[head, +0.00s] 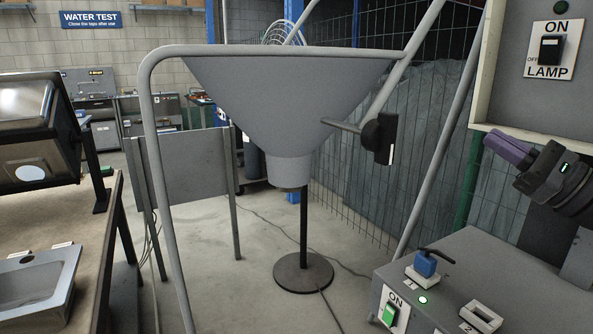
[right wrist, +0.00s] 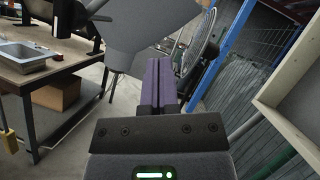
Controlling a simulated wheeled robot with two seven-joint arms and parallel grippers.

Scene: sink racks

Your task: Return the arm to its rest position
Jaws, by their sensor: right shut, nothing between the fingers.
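My right gripper (head: 510,150) shows at the right edge of the head view, with purple fingers pointing left. It is raised above a grey box and in front of the lamp panel. In the right wrist view the purple fingers (right wrist: 161,86) lie together, shut and empty. They point toward a large grey funnel (right wrist: 135,35), apart from it as far as I can tell. The rest of my right arm is mostly cut off by the frame. My left gripper is not in view.
The grey funnel (head: 290,95) hangs in a tube frame (head: 150,110). A grey box (head: 465,265) with a green switch (head: 389,313) and blue plug (head: 426,264) stands below my right gripper. The lamp panel (head: 535,95) is close behind. A table with a sink (head: 40,285) is left.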

